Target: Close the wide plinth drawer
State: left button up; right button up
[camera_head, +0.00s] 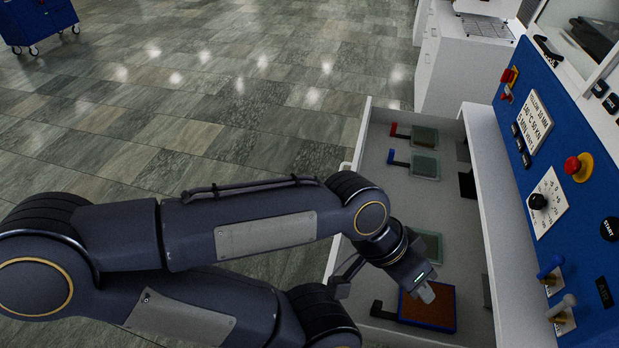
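The wide plinth drawer (393,183) is pulled out to the left from under the blue-fronted press. Its white front edge (362,135) faces the open floor, and a pale handle end (345,167) shows on its outside. My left arm reaches across the drawer's front. My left gripper (427,293) is over the inside of the drawer, above a brown plate with a blue rim (428,318). Only a small pale fingertip shows, so its opening is unclear, and I see nothing held. My arm hides the middle of the drawer front. My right gripper does not show clearly.
Several plates with handles lie in the drawer, including a red-handled one (424,136) and a blue-handled one (425,166). The press control panel (548,150) rises on the right. A white cabinet (455,62) stands behind. The tiled floor (260,100) is open; a blue cart (38,22) is far left.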

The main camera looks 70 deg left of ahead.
aim_at(423, 204)
jog(key=k+j+u, duration=0.15)
jog(key=u, duration=0.25)
jog(key=k+j+u, duration=0.1)
jog(key=j+u, duration=0.35)
jog(key=k+j+u, duration=0.1)
jog(key=j+u, duration=0.3)
jog(key=j, duration=0.35)
jog(key=l, duration=0.45)
jog(key=i+l, duration=0.1)
jog(key=l, duration=0.3)
